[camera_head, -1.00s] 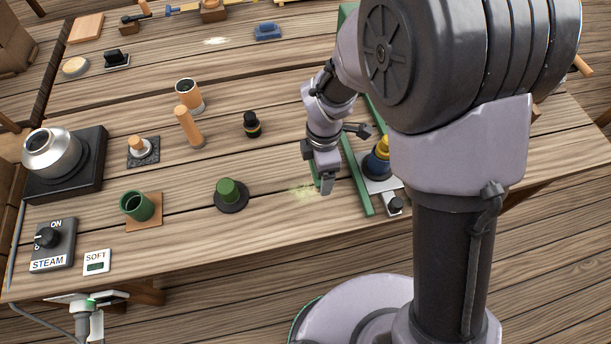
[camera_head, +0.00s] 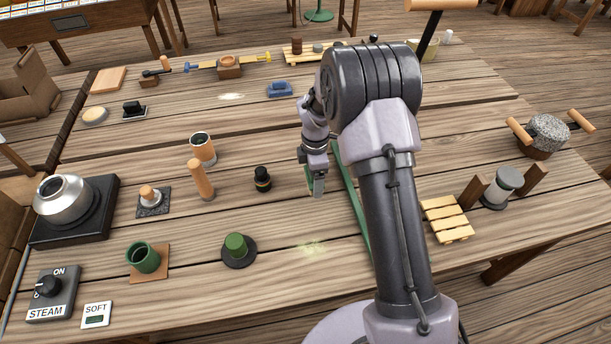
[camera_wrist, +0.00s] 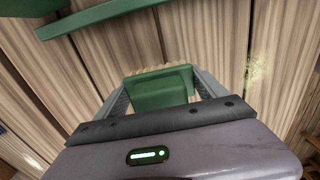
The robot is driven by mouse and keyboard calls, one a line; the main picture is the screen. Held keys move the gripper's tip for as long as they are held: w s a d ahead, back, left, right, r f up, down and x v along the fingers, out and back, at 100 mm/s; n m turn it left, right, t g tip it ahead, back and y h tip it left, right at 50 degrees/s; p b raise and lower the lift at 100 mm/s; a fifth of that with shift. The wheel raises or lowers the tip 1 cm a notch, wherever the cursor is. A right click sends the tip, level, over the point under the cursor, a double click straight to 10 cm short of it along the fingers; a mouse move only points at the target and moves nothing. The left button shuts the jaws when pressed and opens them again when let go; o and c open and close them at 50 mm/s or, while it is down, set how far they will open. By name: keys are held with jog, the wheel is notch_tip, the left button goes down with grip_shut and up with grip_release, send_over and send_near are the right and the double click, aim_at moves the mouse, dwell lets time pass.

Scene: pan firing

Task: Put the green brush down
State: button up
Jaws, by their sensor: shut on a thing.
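My gripper (camera_head: 314,187) is over the middle of the bench, pointing down. It is shut on the green brush (camera_head: 309,180), of which only a small green part shows beside the fingers. In the wrist view the brush's green block (camera_wrist: 160,92) sits between the two fingers, with a pale fringe at its far edge. I cannot tell whether the brush touches the wood or hangs just above it. A pale yellow-green dusty patch (camera_head: 312,248) lies on the bench nearer the front edge; it also shows at the right of the wrist view (camera_wrist: 258,70).
A long green rail (camera_head: 352,195) lies just right of my gripper, partly hidden by my arm. A green knob on a dark disc (camera_head: 238,248) is front left. Bare wood surrounds the gripper on its left and front.

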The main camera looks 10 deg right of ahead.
jog(key=w, duration=0.4)
jog(key=shift+f, duration=0.3)
jog(key=shift+w+f+b, duration=0.2)
jog(key=shift+w+b, duration=0.15)
jog(key=shift+b, duration=0.05)
jog(key=shift+a+f+b, duration=0.1)
jog(key=shift+f+b, duration=0.5)
jog(key=shift+f, duration=0.85)
